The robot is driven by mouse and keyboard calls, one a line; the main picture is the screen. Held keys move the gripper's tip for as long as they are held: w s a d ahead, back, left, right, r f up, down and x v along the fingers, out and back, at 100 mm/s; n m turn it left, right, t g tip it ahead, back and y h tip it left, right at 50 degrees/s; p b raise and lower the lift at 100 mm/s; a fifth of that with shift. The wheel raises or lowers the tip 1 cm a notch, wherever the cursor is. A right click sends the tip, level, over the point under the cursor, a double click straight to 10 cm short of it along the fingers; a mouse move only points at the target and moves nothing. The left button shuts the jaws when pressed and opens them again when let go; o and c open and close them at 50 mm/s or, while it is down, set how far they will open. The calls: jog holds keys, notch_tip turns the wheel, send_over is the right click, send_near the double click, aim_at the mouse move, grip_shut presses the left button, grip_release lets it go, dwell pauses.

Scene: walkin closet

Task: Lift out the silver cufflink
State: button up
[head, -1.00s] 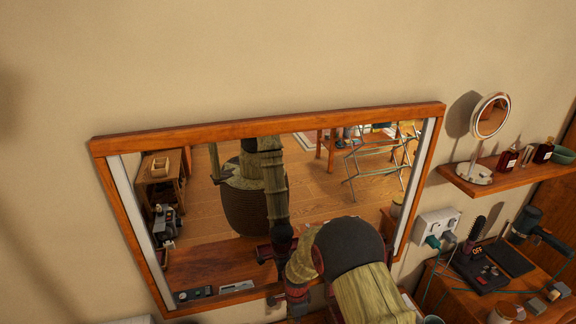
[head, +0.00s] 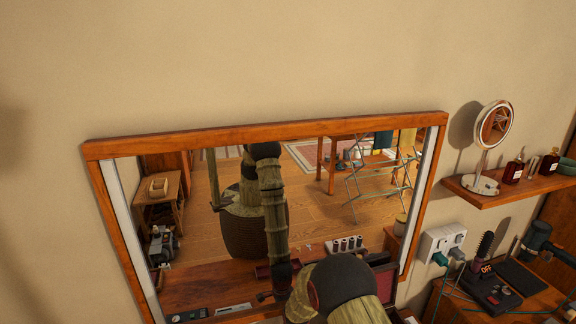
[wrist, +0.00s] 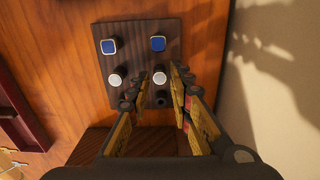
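In the wrist view, a dark wooden board (wrist: 140,32) lies on an orange-brown wooden top. Nearer are two round silver cufflinks, one at left (wrist: 115,80) and one at right (wrist: 159,78). A small dark round piece (wrist: 161,101) sits below the right silver one. My gripper (wrist: 157,83) is open, its fingers apart over the board. The right silver cufflink shows between the fingertips; I cannot tell the height gap. In the head view, my arm hides the gripper.
A dark red box or tray (wrist: 15,110) lies at the left in the wrist view, and a pale wall (wrist: 285,90) rises at the right. In the head view, a large framed mirror (head: 265,134) hangs ahead. A shelf (head: 520,190) with a round mirror (head: 495,125) is at right.

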jog(key=shift+c, duration=1)
grip_shut()
jog(key=shift+r+p, duration=1.5)
jog(key=shift+r, duration=1.5)
